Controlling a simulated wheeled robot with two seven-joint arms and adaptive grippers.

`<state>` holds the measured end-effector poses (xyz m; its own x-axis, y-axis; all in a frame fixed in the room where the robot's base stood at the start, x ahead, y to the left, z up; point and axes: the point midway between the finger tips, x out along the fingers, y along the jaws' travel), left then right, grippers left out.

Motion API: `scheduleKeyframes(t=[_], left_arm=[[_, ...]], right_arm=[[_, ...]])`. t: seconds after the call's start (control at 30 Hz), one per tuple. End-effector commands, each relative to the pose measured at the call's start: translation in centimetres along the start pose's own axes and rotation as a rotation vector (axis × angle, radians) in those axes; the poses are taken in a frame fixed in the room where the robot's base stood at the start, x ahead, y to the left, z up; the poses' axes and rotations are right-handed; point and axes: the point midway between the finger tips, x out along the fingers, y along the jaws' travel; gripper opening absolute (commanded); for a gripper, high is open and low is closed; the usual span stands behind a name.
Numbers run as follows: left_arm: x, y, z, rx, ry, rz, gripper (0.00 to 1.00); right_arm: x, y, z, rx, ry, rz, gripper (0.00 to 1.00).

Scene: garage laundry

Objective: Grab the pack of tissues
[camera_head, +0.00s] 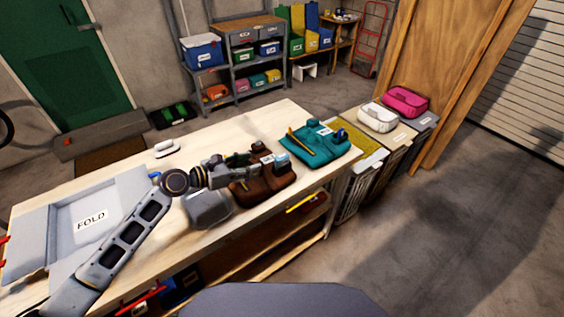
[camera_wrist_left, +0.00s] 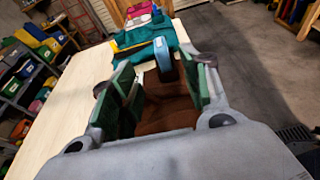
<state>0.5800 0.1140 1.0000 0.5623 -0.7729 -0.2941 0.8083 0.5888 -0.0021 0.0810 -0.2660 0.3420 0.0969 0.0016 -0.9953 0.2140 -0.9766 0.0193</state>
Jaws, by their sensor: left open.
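A small light-blue pack (camera_head: 282,160), which looks like the pack of tissues, stands on the far part of a folded brown garment (camera_head: 262,187) on the table. In the left wrist view the pack (camera_wrist_left: 161,58) shows upright, between and beyond the green-padded fingers. My left gripper (camera_head: 242,163) is open above the brown garment, and its fingers point towards the pack. In the left wrist view the space between the fingertips (camera_wrist_left: 160,88) shows brown cloth below and no held object. I cannot tell whether a finger touches the pack. My right gripper is not in view.
A folded teal garment (camera_head: 318,146) with a yellow pencil-like item and a dark blue item (camera_head: 341,135) lies beyond. A grey folding board (camera_head: 90,245) marked FOLD and a white iron-like object (camera_head: 167,148) are on the table (camera_head: 130,175). Baskets (camera_head: 372,150) stand beyond the table's right end.

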Motion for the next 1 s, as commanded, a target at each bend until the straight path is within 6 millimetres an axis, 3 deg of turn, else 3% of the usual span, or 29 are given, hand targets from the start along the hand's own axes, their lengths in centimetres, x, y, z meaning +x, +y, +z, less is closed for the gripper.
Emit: scheduleKeyframes(t=[0.17, 0.37, 1.0], left_arm=[[0.1, 0.0, 0.0, 0.002, 0.000, 0.000, 0.46], [1.0, 0.0, 0.0, 0.000, 0.000, -0.001, 0.46], [7.7, 0.0, 0.0, 0.002, 0.000, 0.000, 0.46]], right_arm=[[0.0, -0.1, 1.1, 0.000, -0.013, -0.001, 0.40], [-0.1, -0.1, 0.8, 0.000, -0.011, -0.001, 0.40], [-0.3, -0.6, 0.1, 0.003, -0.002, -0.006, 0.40]])
